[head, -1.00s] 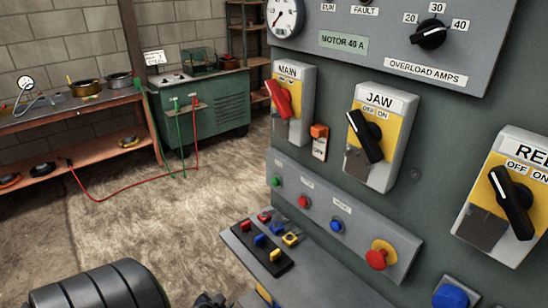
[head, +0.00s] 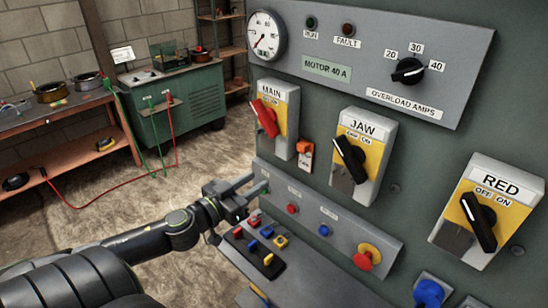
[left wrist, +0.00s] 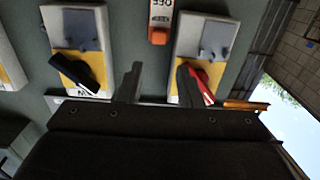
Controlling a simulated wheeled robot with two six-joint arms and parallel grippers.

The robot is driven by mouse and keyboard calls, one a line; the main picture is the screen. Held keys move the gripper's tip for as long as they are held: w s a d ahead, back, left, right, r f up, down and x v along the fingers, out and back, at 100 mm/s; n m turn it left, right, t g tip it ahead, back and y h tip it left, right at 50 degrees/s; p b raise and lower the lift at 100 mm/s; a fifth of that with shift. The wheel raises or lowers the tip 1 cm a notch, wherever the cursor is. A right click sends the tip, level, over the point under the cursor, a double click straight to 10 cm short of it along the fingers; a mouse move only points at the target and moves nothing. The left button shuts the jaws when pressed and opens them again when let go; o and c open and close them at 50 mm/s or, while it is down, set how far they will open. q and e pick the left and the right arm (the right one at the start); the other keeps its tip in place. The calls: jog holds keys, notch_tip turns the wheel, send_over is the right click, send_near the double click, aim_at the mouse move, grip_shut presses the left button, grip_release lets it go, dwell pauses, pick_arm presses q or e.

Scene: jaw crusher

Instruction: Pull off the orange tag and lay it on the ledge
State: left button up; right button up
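The orange tag (head: 305,149), with a white lower part, hangs on the green panel just right of the MAIN switch box. In the left wrist view the tag (left wrist: 160,22) is upside down, beyond the gap between my fingertips. My left gripper (head: 246,190) is below the MAIN box, in front of the push-button strip, apart from the tag. In the left wrist view its two fingers (left wrist: 157,85) are spread with nothing between them. The grey ledge (head: 318,285) juts out below the push-button strip. My right gripper is not in view.
The MAIN box (head: 288,103) with a red handle and the JAW box (head: 378,132) flank the tag. A black tray (head: 244,253) with several coloured pieces lies on the ledge. A red mushroom button (head: 368,255) sticks out of the strip.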

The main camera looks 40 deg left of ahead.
pick_arm(q)
jog(key=shift+w, duration=1.4)
send_near(303, 158)
jog(key=w+d+r, duration=0.1)
jog(key=w+r, duration=0.3)
jog(key=w, duration=0.2)
jog(key=shift+w+d+f, duration=0.1)
jog(key=shift+w+f, duration=0.1)
jog(key=shift+w, duration=0.05)
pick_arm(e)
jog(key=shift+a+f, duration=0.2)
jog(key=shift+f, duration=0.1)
pick_arm(q)
jog(key=shift+c, duration=0.4)
jog(key=c, duration=0.5)
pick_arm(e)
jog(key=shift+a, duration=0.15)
pick_arm(q)
jog(key=shift+s, duration=0.1)
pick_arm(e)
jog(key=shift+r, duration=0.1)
